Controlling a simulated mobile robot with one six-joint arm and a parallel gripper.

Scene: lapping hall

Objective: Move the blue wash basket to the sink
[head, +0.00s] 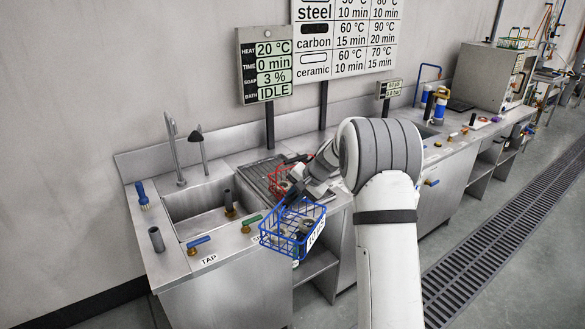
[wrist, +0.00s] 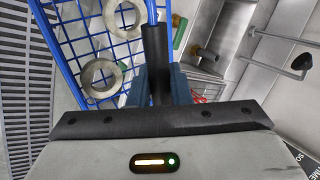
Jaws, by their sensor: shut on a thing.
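The blue wash basket (head: 279,243) is a wire basket with a white label on its side. In the head view it hangs in front of the counter edge, right of the sink (head: 181,213). My gripper (head: 303,197) is shut on the dark grip of the basket's handle. The wrist view shows my gripper (wrist: 158,88) around that grip, with the basket (wrist: 52,47) to the left and metal rings (wrist: 98,78) inside it. The sink is an open steel basin with a dark standing pipe in it. The basket is outside the basin.
A red wire basket (head: 279,181) stands on the ribbed drainboard behind my gripper. Tall taps (head: 174,150) rise behind the sink. A blue lever (head: 199,241), a green lever (head: 252,220) and a grey tube (head: 156,239) stand along the sink's front edge.

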